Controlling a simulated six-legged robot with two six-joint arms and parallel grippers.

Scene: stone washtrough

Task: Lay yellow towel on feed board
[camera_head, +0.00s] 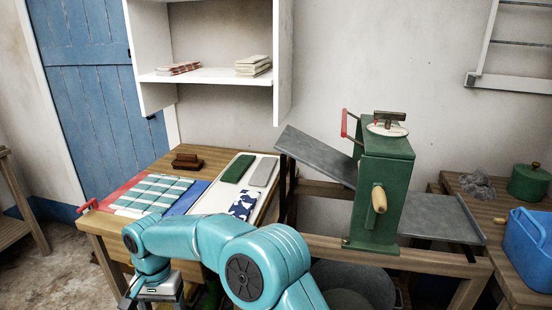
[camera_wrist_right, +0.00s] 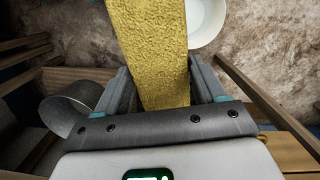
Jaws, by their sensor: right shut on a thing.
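The yellow towel (camera_wrist_right: 155,45) shows only in the right wrist view. My right gripper (camera_wrist_right: 162,78) is shut on it, and the towel stretches away beyond the fingers, its far end cut off by the frame. In the head view a green mangle (camera_head: 383,190) stands on a wooden frame. A grey board (camera_head: 318,157) slopes down to its left side, and another, flatter grey board (camera_head: 440,217) lies at its right. Both are bare; I cannot tell which is the feed board. No fingers of my left gripper show.
A wooden table (camera_head: 165,161) at left holds a striped towel (camera_head: 155,193), folded cloths and a brown brush (camera_head: 187,162). A blue tub (camera_head: 525,248) and a green pot (camera_head: 529,183) stand at right. A white bowl (camera_wrist_right: 206,20) and a metal bucket (camera_wrist_right: 68,115) show below the towel.

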